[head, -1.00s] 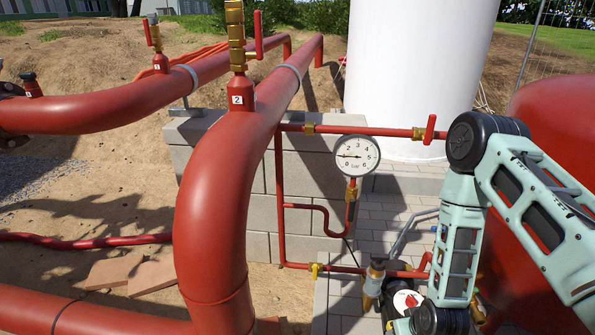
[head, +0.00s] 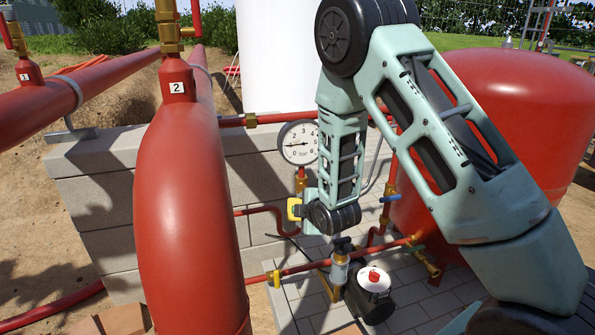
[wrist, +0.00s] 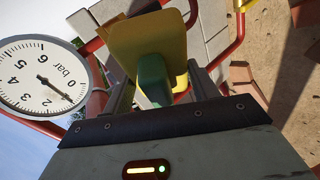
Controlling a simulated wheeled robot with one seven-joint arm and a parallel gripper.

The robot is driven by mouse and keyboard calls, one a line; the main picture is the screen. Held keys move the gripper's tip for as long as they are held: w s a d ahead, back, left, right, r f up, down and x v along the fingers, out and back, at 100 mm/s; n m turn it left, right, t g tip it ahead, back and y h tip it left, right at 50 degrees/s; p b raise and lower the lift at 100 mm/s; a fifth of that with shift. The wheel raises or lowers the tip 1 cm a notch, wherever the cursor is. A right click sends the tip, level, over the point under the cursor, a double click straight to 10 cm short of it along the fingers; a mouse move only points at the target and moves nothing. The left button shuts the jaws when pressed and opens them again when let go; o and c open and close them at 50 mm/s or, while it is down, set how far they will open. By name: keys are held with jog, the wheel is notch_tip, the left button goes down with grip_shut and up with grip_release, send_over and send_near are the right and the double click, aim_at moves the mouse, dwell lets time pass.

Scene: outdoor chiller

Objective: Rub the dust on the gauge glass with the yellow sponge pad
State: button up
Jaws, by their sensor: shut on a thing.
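The pressure gauge (head: 298,142) is a round white dial on a red pipe, partly covered by my arm in the head view. In the wrist view the dial (wrist: 42,77) is at the left, turned over and cut by the frame edge. I cannot make out dust on its glass. My gripper (wrist: 162,85) is shut on the yellow sponge pad (wrist: 147,45), by a green block under it. In the head view the pad (head: 294,209) shows small, below the gauge and apart from its glass. The gripper fingers are mostly hidden there.
A thick red pipe marked 2 (head: 190,190) stands left of the gauge. A grey block wall (head: 90,200) is behind. Thin red pipes with valves run below the gauge, near a pump (head: 372,290). A red tank (head: 520,120) stands at the right.

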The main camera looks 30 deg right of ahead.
aim_at(300, 200)
jog(key=r+n+t+b, duration=0.1)
jog(key=r, duration=0.1)
jog(key=w+r+n+t+y, duration=0.1)
jog(key=r, duration=0.1)
jog(key=w+r+n+t+y+b, duration=0.1)
jog(key=r, duration=0.1)
jog(key=shift+d+r+n+b, duration=0.2)
jog(key=shift+n+b, duration=0.1)
notch_tip(300, 200, up, 8)
jog(key=r+n+t+y+b, duration=0.1)
jog(key=n+t+y+b, duration=0.1)
jog(key=n+t+y, duration=0.1)
jog(key=w, duration=0.2)
jog(key=w+p, duration=0.1)
jog(key=w, duration=0.1)
jog(key=w+p, duration=0.1)
jog(key=w, duration=0.1)
jog(key=shift+d+f, duration=0.15)
jog(key=shift+d, duration=0.1)
jog(key=shift+w+d+b, duration=0.25)
jog(key=shift+w+b, duration=0.1)
jog(key=shift+w, duration=0.75)
jog(key=shift+d, duration=0.1)
jog(key=shift+s+d+b, duration=0.25)
jog(key=shift+d+b, duration=0.1)
jog(key=shift+d, duration=0.6)
jog(key=shift+s+d+b, duration=0.25)
jog(key=shift+d+b, duration=0.1)
jog(key=shift+d, duration=0.55)
jog(key=shift+f, duration=0.1)
